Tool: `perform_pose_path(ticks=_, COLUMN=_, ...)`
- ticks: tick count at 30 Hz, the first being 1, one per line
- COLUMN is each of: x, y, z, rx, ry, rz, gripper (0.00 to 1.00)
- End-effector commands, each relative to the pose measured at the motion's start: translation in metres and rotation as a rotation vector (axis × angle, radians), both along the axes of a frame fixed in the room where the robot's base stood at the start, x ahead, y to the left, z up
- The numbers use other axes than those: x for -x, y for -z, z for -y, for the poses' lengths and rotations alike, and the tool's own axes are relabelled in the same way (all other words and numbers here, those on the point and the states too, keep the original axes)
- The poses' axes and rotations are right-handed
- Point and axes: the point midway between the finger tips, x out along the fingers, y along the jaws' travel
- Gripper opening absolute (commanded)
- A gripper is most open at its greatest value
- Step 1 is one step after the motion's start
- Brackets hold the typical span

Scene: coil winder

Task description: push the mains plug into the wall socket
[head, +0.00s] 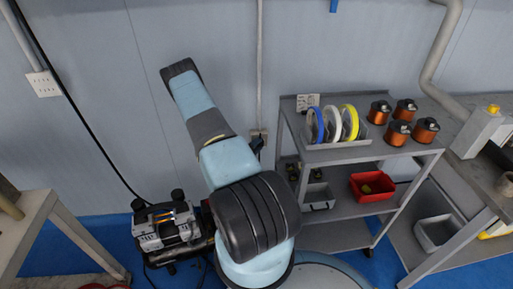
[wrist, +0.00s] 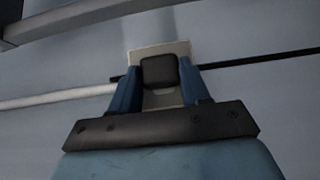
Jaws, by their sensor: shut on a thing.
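The wall socket (wrist: 177,50) is a pale beige plate on the wall. In the wrist view it is straight ahead of my gripper (wrist: 160,88). The two blue fingers are shut on the black mains plug (wrist: 160,72), one on each side. The plug covers the middle of the plate, so its pins and the socket holes are hidden. I cannot tell whether the plug touches the plate or stands apart from it. My gripper there is mostly hidden.
A grey shelf cart (head: 345,152) with reels and copper coils stands close right of my arm. A machine (head: 165,225) sits at lower left. Another outlet plate (head: 43,83) is on the left wall, beside a black cable. A pale conduit (wrist: 60,97) runs to the socket.

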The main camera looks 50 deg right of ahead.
Motion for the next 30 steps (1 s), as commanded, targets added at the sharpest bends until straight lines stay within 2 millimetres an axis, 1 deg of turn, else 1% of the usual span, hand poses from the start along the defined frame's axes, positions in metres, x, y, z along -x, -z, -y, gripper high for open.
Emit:
perform_pose_path(ticks=4, x=-0.001, y=0.0, z=0.001, rx=0.0, ry=0.0, rz=0.0, gripper=0.22)
perform_pose_path(ticks=5, x=-0.001, y=0.0, z=0.001, rx=0.0, ry=0.0, rz=0.0, gripper=0.49)
perform_pose_path(ticks=13, x=-0.001, y=0.0, z=0.001, rx=0.0, ry=0.0, rz=0.0, gripper=0.75)
perform_pose_path(ticks=23, x=-0.001, y=0.0, z=-0.002, rx=-0.001, ry=0.0, rz=0.0, gripper=0.76)
perform_pose_path(ticks=26, x=-0.001, y=0.001, z=-0.01, rx=-0.001, ry=0.0, rz=-0.001, gripper=0.76)
perform_pose_path(ticks=30, x=0.0, y=0.001, z=-0.033, rx=-0.001, ry=-0.003, rz=-0.002, gripper=0.76)
